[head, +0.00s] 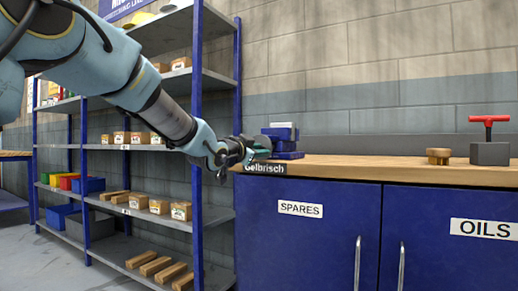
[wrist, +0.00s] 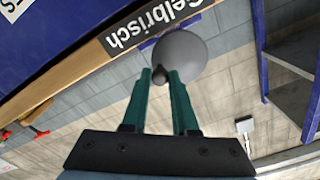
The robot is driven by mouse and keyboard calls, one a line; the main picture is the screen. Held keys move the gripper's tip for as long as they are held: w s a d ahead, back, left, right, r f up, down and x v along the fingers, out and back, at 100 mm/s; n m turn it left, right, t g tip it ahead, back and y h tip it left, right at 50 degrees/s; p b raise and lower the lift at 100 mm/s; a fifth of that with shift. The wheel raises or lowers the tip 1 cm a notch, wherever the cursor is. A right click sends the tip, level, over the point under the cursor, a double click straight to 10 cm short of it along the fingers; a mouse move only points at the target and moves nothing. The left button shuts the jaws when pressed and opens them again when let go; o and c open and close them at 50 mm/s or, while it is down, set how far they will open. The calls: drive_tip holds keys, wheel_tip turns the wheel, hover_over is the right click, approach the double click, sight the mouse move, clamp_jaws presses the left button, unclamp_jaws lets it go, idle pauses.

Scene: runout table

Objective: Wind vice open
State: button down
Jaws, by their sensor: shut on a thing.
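The blue vice (head: 284,142) stands on the left end of the wooden workbench, with a pale top part. My gripper (head: 250,150) is at its left side, by the bench's end. In the wrist view, a round grey wheel (wrist: 185,52) lies just beyond my green fingertips (wrist: 160,76). A small dark knob (wrist: 158,73) on the wheel's near side sits between the fingertips, and they are shut on it. The wheel hides most of the vice in the wrist view. I cannot tell how far apart the vice's jaws are.
The workbench top (head: 390,165) carries a small wooden round piece (head: 438,156) and a grey block with a red T-handle (head: 490,152). Blue cupboards (head: 305,235) stand below. Blue-framed shelving (head: 197,105) with boxes stands close behind my arm on the left.

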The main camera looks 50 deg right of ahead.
drive_tip(key=shift+r, duration=0.1)
drive_tip(key=shift+r+n+p, duration=0.15)
drive_tip(key=shift+n+p, duration=0.45)
drive_tip(key=c, duration=0.8)
unclamp_jaws()
